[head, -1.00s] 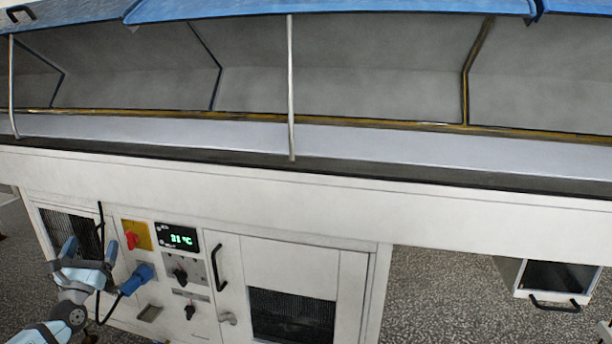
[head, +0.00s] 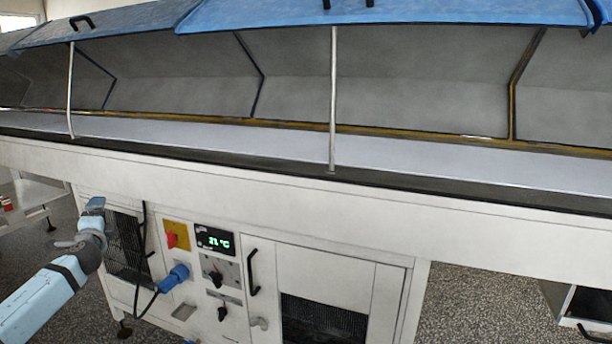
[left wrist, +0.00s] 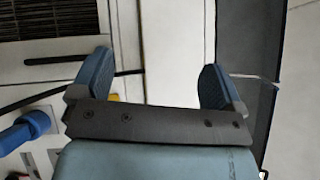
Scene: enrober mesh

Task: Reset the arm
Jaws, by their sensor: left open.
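My left arm comes in from the lower left of the head view, in front of the machine's (head: 340,220) left vent grille. The white machine panel lies beyond the fingers. My right gripper is not in view.
A control panel with a red switch (head: 171,240), a temperature display (head: 215,240) and a blue plug (head: 174,278) with a cable sits right of my arm. Blue lids (head: 390,12) are raised over the long white belt (head: 420,160).

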